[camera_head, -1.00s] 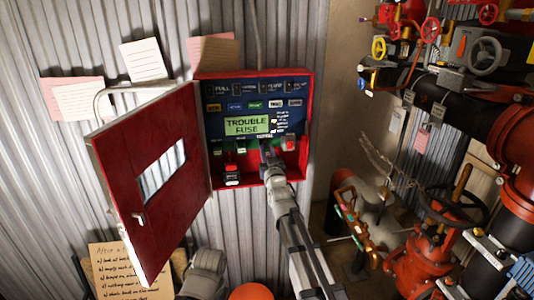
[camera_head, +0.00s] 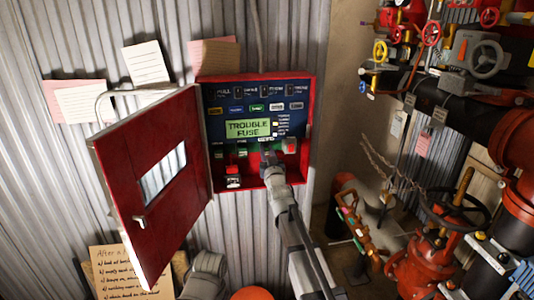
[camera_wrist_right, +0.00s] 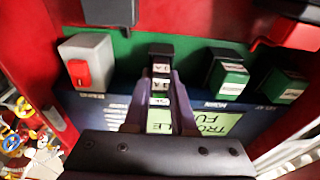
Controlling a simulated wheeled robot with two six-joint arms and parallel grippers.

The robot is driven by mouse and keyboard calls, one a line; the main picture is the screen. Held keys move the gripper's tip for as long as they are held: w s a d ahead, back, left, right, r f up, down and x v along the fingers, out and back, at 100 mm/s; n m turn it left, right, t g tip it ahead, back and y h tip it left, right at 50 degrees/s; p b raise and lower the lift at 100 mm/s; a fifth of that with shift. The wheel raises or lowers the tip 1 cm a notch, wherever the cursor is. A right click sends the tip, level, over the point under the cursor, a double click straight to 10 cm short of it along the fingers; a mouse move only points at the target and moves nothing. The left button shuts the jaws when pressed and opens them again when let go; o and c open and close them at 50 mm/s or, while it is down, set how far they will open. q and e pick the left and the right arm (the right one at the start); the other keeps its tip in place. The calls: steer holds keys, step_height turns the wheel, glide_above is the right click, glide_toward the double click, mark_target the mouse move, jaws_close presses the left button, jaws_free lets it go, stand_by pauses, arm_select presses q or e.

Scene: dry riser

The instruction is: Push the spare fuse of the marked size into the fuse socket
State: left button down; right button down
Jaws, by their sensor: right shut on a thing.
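The open red cabinet (camera_head: 313,100) holds a blue panel whose green display (camera_head: 248,128) reads "TROUBLE FUSE". My right gripper (camera_head: 268,157) reaches into its lower middle. In the right wrist view the right gripper (camera_wrist_right: 160,95) is shut on a black-ended fuse (camera_wrist_right: 160,58) with white labels and some green between the fingers. Two similar black-and-green labelled fuses (camera_wrist_right: 228,75) (camera_wrist_right: 285,86) stand beside it along a green strip (camera_wrist_right: 125,45). I cannot tell whether the held fuse is seated, or which opening is the socket.
A grey box with a red switch (camera_wrist_right: 80,65) is close beside the held fuse. A red-and-black part (camera_head: 233,175) stands on the cabinet floor. The red door (camera_head: 150,185) hangs open at left. Red pipes and valves (camera_head: 425,260) crowd the right.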

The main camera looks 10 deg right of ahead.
steer(key=c, duration=0.7)
jaws_free()
steer(key=shift+o, duration=0.2)
steer(key=s+f+b, duration=0.1)
steer(key=s, duration=0.6)
steer(key=shift+s, duration=0.3)
steer(key=shift+f, duration=0.1)
